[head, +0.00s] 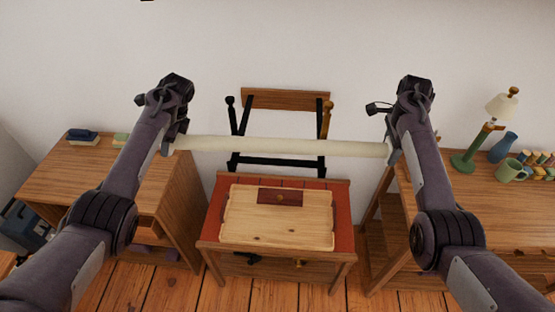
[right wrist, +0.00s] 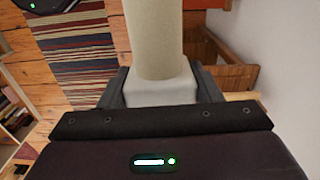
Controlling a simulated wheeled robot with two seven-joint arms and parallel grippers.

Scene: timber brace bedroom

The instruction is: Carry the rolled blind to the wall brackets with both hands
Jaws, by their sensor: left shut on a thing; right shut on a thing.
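The rolled blind (head: 280,147) is a long cream roll, held nearly level in front of the white wall in the head view. My left gripper (head: 172,146) is shut on its left end. My right gripper (head: 390,152) is shut on its right end. In the right wrist view the cream roll (right wrist: 155,40) runs away from my right gripper (right wrist: 162,88), with a pale end piece between the two dark fingers. No wall brackets can be clearly made out; a small dark thing is cut off at the head view's top edge.
Below the blind stands a small table (head: 229,227) with a pale wooden board on it. Behind are dark rails and a wooden slat (head: 287,99).

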